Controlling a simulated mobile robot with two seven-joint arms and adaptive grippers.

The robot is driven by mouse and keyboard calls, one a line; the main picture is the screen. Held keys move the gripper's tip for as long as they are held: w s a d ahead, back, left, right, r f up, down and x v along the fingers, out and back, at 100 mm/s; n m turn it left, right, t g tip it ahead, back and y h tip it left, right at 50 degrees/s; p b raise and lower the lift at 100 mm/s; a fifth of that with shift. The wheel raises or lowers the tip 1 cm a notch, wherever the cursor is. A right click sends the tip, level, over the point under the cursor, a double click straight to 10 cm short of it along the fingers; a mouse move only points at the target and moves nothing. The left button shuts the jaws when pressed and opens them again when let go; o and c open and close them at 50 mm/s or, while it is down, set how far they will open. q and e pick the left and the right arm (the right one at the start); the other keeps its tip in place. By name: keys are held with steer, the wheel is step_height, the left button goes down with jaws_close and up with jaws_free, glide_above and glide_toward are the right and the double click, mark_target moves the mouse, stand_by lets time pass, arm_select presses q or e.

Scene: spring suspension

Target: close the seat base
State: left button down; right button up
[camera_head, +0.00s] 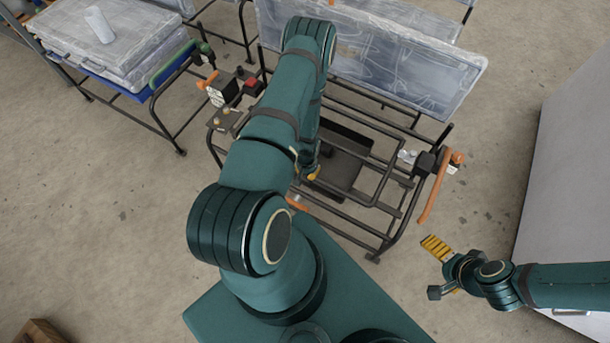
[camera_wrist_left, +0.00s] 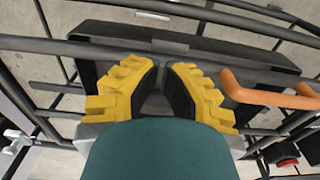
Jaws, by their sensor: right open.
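The seat base is, as far as I can tell, the plastic-wrapped panel (camera_head: 420,62) standing tilted up at the back of the black tubular frame (camera_head: 372,222). My left arm crosses in front of it and hides its left part. My left gripper (camera_head: 313,174) is low over the frame, below the panel, mostly hidden by the arm. In the left wrist view its yellow fingers (camera_wrist_left: 161,72) are close together with nothing visible between them, over a dark plate (camera_wrist_left: 205,62). My right gripper (camera_head: 437,268) is open and empty, right of the frame and apart from it.
An orange handle (camera_head: 434,196) sticks out at the frame's right side; another orange bar (camera_wrist_left: 268,96) is beside the fingers in the left wrist view. A similar unit with its wrapped panel lying flat (camera_head: 105,35) stands at upper left. A pale cabinet (camera_head: 570,170) is at right. Bare floor lies between.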

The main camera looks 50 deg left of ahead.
arm_select(q)
steer(key=s+d+r+p, duration=0.1)
steer(key=s+d+r, duration=0.1)
steer(key=s+r, duration=0.3)
steer(key=s, duration=0.3)
steer(key=shift+d+r+p, duration=0.2)
steer(key=shift+p, duration=0.2)
steer(key=w+d+r+m+h, duration=0.1)
steer(key=w+d+r+h, duration=0.1)
steer(key=d+r, duration=0.7)
steer(key=w+d+r+t+h, duration=0.1)
steer(key=w+d+r, duration=0.3)
steer(key=d+r, duration=0.6)
steer(key=d+h, duration=0.1)
steer(key=d, duration=0.4)
steer(key=shift+w+d+r+m, duration=0.2)
steer(key=shift+w+d+m, duration=0.05)
steer(key=shift+m, duration=0.15)
